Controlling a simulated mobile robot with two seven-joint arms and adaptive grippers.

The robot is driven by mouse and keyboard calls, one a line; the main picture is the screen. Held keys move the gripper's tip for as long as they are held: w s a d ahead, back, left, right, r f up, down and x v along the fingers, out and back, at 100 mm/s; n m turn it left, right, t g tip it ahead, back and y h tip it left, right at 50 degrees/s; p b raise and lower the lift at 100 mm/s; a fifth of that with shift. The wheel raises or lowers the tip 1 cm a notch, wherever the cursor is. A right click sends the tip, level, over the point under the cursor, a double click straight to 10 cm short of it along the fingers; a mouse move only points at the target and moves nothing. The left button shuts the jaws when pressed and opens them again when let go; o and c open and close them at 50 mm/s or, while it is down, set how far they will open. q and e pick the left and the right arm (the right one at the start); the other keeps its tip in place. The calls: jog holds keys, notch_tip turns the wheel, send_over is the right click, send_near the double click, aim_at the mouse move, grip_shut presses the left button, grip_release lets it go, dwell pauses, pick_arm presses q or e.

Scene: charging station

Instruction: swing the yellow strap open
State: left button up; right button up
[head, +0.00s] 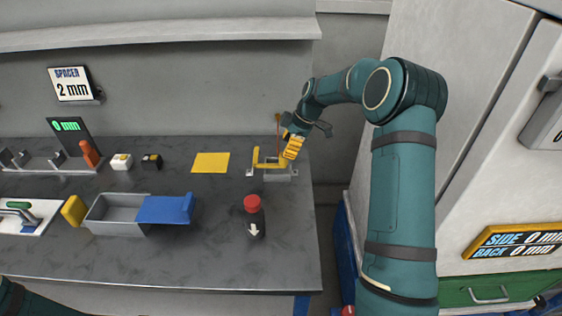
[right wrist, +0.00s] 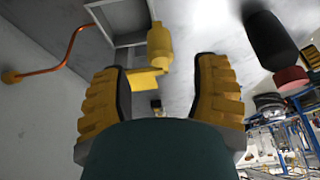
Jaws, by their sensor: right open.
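The yellow strap (head: 268,164) lies across a small grey cradle (head: 279,177) at the back right of the counter, with an upright piece at its left end. My right gripper (head: 293,146) is just above and right of the strap. In the right wrist view its two yellow-padded fingers (right wrist: 160,68) are spread apart. The strap's yellow handle (right wrist: 160,46) shows beyond and between the fingertips, apart from both, with the grey cradle (right wrist: 115,12) behind it. My left gripper is out of view; only a bit of my left arm shows at the bottom left.
A dark red-capped bottle (head: 254,216) stands in front of the cradle. A yellow mat (head: 210,162) and a grey bin (head: 115,214) with a blue part lie to the left. An orange cable (right wrist: 68,62) runs along the wall. The counter's right edge is close to the cradle.

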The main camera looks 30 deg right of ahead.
aim_at(281, 160)
jog(key=x, duration=0.6)
jog(key=shift+a, duration=0.1)
grip_shut()
